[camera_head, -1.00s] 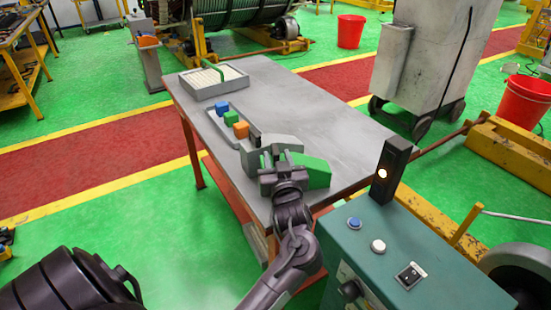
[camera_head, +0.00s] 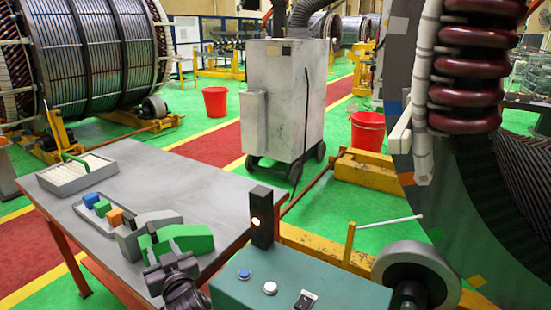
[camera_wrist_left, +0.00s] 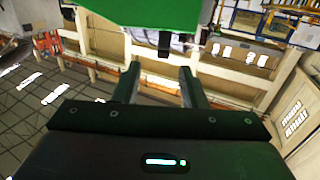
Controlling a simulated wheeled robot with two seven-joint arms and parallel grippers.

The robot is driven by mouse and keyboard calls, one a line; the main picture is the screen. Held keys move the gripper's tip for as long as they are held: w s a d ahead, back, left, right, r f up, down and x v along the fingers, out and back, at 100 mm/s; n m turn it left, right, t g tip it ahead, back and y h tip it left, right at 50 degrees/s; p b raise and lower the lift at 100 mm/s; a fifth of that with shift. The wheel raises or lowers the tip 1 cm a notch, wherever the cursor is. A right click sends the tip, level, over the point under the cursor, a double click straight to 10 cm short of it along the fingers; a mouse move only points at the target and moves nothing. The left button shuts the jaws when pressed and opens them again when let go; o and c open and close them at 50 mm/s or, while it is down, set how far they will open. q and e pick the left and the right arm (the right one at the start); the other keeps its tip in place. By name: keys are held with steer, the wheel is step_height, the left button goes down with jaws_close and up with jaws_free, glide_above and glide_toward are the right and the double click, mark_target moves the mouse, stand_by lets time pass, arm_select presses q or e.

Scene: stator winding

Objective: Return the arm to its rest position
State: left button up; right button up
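My left gripper (camera_head: 170,262) shows at the lower left of the head view, at the near end of the grey table (camera_head: 185,185). It is beside a green and grey tool-like piece (camera_head: 186,236) and partly covers it; I cannot tell whether they touch. In the left wrist view, the two fingers (camera_wrist_left: 160,85) stand apart with nothing visible between them. A green surface (camera_wrist_left: 150,12) fills the top of that view, beyond the fingertips. My right gripper is not in view.
A large coil machine (camera_head: 470,70) stands at the right.

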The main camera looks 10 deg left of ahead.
arm_select(q)
steer(key=s+d+f+m+h, duration=0.3)
steer(key=d+f+m+h, duration=0.1)
steer(key=d+f+h, duration=0.25)
steer(key=s+d+f+m+g+h, duration=0.3)
steer(key=s+d+g, duration=0.2)
steer(key=s, duration=0.6)
steer(key=s+d+f+m+g+h, duration=0.25)
steer(key=s+d+m+g, duration=0.2)
steer(key=s, duration=0.55)
step_height(320, 180, down, 32)
steer(key=s+g, duration=0.1)
steer(key=s, duration=0.2)
steer(key=s+a+f, duration=0.2)
steer(key=s+f, duration=0.6)
steer(key=s, duration=0.1)
steer(key=s+a+f+g, duration=0.1)
steer(key=s+a+f, duration=0.1)
steer(key=s+f, duration=0.6)
steer(key=shift+s, duration=0.8)
steer(key=shift+f+n+g, duration=0.15)
steer(key=shift+n+g, duration=0.1)
